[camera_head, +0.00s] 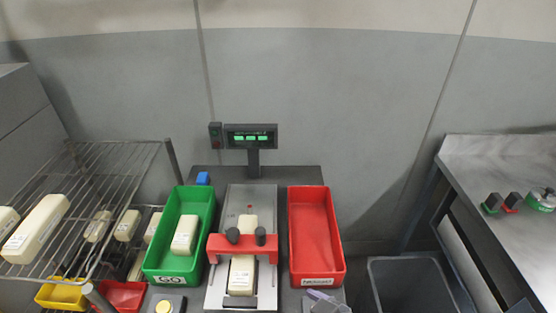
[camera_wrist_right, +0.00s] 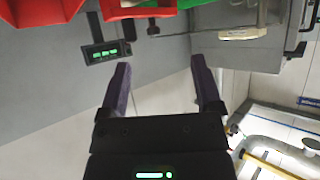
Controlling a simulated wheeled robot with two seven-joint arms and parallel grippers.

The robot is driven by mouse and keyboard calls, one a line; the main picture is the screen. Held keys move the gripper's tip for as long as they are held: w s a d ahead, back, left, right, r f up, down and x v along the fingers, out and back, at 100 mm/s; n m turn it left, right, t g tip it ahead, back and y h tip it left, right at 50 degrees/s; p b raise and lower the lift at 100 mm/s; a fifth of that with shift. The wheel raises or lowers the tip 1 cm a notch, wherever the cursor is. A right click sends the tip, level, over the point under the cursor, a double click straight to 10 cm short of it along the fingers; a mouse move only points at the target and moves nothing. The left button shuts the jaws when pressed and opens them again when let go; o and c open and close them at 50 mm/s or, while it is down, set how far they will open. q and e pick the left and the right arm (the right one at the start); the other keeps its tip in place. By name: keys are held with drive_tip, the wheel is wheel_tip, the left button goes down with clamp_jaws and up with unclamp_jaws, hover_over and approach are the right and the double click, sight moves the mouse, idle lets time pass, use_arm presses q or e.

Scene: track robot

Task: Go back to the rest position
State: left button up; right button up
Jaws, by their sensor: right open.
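My right gripper (camera_wrist_right: 163,85) is open in the right wrist view, its two purple fingers wide apart with nothing between them. In the head view a purple-grey piece (camera_head: 325,301), which looks like its fingertips, shows at the bottom edge, just in front of the red crate (camera_head: 341,240). My left gripper is in neither view. A long pale block (camera_head: 242,275) lies on the metal scale plate (camera_head: 267,295) under a red bridge (camera_head: 216,246) with two dark knobs. Another pale block (camera_head: 184,236) lies in the green crate (camera_head: 151,259).
A wire rack (camera_head: 95,158) with several pale blocks stands at left. A yellow bin (camera_head: 62,294) and a small red bin (camera_head: 122,294) sit lower left. The display (camera_head: 251,136) stands behind the scale. A grey bin (camera_head: 408,262) and metal table (camera_head: 480,160) are at right.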

drive_tip(key=s+d+f+m+g+h, duration=0.2)
drive_tip(key=s+d+m+g+h, duration=0.3)
drive_tip(key=s+d+m+h, duration=0.4)
drive_tip(key=s+d+f+n+g+b, duration=0.1)
drive_tip(key=s+f+b, duration=0.2)
drive_tip(key=f, duration=0.8)
drive_tip(key=s+d+f+n+g+b, duration=0.1)
drive_tip(key=s+f+b, duration=0.15)
drive_tip(key=f, duration=0.95)
use_arm(q)
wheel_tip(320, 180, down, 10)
drive_tip(key=b, duration=0.4)
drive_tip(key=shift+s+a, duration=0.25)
use_arm(e)
drive_tip(key=s+d+f+g, duration=0.1)
drive_tip(key=s+d+f, duration=0.1)
drive_tip(key=s+f, duration=1)
drive_tip(key=shift+s+d+f+n, duration=0.15)
drive_tip(key=shift+s+f+n, duration=0.2)
drive_tip(key=shift+f, duration=0.6)
